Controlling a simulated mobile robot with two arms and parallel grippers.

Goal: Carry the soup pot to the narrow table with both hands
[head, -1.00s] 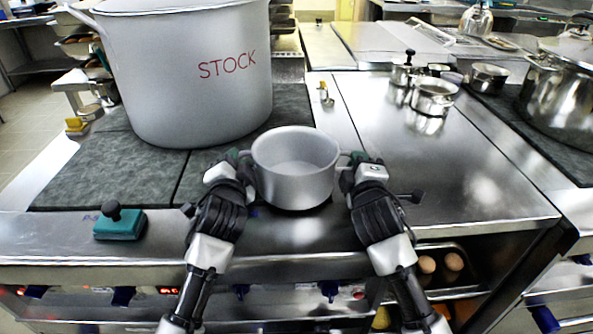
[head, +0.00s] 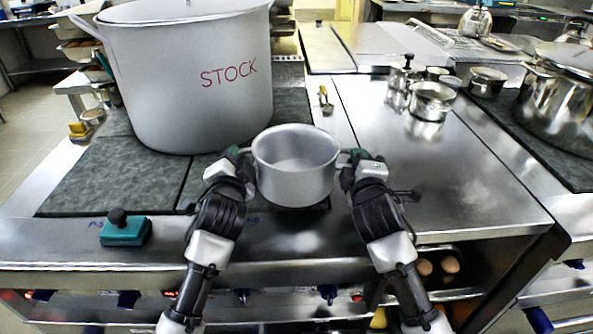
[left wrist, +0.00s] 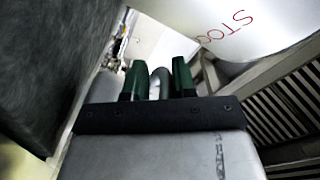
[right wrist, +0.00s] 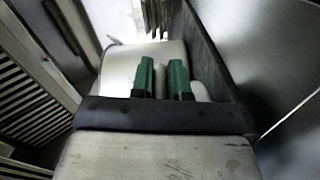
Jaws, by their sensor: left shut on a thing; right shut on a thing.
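The soup pot (head: 295,180) is a small grey metal pot with two side handles, upright in the middle of the head view. It looks empty inside. My left gripper (head: 238,155) is shut on its left handle; the left wrist view shows the handle (left wrist: 160,82) between the green fingers. My right gripper (head: 352,160) is shut on its right handle; the right wrist view shows that handle (right wrist: 160,80) between the fingers. The pot is at the front edge of the stove. I cannot tell how far its base is above the surface. I cannot identify the narrow table.
A large pot marked STOCK (head: 190,80) stands close behind, on the dark stove plates (head: 110,180). A teal sponge-like block (head: 125,231) lies at the front left. Small pans (head: 432,100) and a large shiny pot (head: 560,100) stand right. The steel counter (head: 450,190) is mostly clear.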

